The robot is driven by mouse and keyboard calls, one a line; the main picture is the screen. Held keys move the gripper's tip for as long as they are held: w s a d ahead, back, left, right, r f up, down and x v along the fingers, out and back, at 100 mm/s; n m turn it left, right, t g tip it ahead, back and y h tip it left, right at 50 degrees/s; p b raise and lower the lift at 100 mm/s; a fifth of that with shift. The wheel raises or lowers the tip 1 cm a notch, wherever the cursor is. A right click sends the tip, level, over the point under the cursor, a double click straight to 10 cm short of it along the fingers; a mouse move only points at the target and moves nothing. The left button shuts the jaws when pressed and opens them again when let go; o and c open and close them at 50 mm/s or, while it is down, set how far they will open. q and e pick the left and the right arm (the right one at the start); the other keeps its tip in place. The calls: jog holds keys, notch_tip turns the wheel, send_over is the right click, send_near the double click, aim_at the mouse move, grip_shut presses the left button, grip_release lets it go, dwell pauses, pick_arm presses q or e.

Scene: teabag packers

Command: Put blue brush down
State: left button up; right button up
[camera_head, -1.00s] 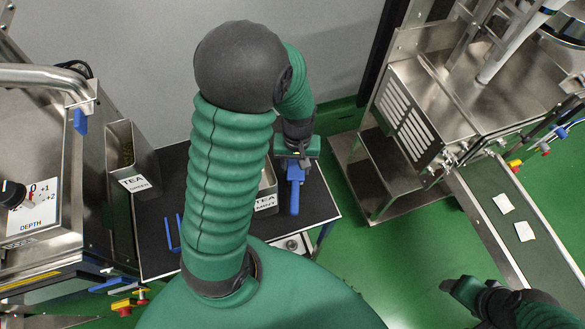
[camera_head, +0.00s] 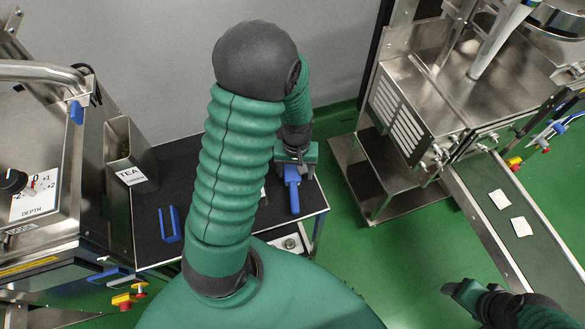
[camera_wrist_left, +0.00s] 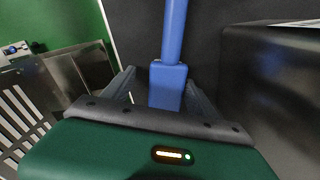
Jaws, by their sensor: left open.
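The blue brush (camera_head: 293,197) is over the right part of the black tabletop (camera_head: 150,200), its far end hidden under my left gripper (camera_head: 292,172). In the left wrist view the blue brush (camera_wrist_left: 168,85) runs between the two fingers of the left gripper (camera_wrist_left: 162,88), which are apart with a gap on each side. It seems to lie on the dark surface, but contact is hard to judge. My right gripper (camera_head: 458,288) is low at the right over the green floor, well away from the brush; its jaws are too small and dark to read.
A metal TEA bin (camera_head: 122,155) stands at the table's left, beside a blue bracket-like holder (camera_head: 170,225). A metal wall (camera_wrist_left: 275,85) is close to the right in the wrist view. A conveyor (camera_head: 520,235) with two white bags is at the right.

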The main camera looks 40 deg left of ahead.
aim_at(293, 170)
pick_arm(q)
jog(key=shift+a+r, duration=0.1)
jog(key=shift+a, duration=0.35)
jog(key=r, duration=0.1)
jog(key=a+r, duration=0.1)
jog(key=r, duration=0.1)
jog(key=a+r, duration=0.1)
jog(key=shift+w+a+r+p, duration=0.1)
jog(key=shift+a+r+p, duration=0.15)
jog(key=shift+p, duration=0.1)
jog(key=r, duration=0.2)
jog(key=d+r, duration=0.1)
jog(key=r, duration=0.1)
jog(key=shift+r, duration=0.2)
jog(key=s+d+m+t, duration=0.2)
jog(key=d+m, duration=0.6)
jog(key=d, duration=0.4)
jog(key=shift+s+r+t, duration=0.3)
jog(key=shift+r, duration=0.15)
pick_arm(e)
jog(key=shift+s+a+r, duration=0.15)
jog(key=shift+a+r, duration=0.6)
jog(key=shift+a, duration=0.35)
